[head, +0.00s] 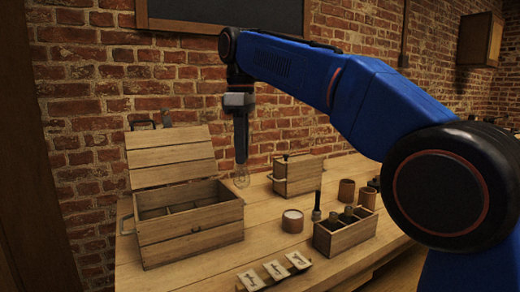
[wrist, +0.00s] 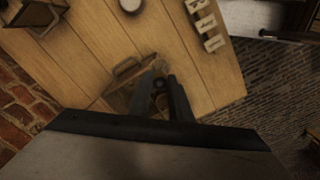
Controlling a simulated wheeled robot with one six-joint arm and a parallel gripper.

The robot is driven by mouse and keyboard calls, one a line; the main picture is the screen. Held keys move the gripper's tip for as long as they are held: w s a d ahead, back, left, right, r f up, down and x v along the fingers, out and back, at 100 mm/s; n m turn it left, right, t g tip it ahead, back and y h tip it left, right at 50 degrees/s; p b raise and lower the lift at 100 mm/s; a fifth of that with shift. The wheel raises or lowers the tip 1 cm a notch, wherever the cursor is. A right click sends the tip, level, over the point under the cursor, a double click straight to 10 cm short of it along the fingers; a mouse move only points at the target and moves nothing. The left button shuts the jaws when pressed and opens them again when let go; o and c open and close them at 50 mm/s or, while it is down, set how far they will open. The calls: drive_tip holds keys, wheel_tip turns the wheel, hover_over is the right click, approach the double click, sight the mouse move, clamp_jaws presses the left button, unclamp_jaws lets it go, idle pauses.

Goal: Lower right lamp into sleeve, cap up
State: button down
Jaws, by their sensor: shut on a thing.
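My gripper (head: 241,158) hangs pointing down above the table, left of the middle in the head view. It is shut on a lamp (head: 241,178), a clear glass bulb that hangs below the fingertips, upright, glass down. Its cap is hidden between the fingers. In the wrist view the fingers (wrist: 165,92) are close together, and the lamp is hard to make out. The open wooden chest (head: 192,240) with inner compartments stands left of the lamp. Two round wooden cups (head: 346,191) stand at the right; I cannot tell which thing is the sleeve.
A closed wooden box (head: 301,178) with a handle stands just right of the lamp. A white-topped round tin (head: 292,222), a wooden rack (head: 345,238) of dark cylinders and a strip of label cards (head: 275,270) lie nearer. The chest's lid (head: 172,155) stands up against the brick wall.

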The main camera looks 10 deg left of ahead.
drive_tip(key=s+a+f, duration=0.2)
drive_tip(key=a, duration=1.2)
drive_tip(key=shift+s, duration=0.4)
drive_tip(key=shift+a, duration=0.1)
drive_tip(key=shift+f, duration=0.15)
wheel_tip(320, 180, down, 8)
idle(1.7)
drive_tip(key=shift+f, duration=2.1)
idle(1.8)
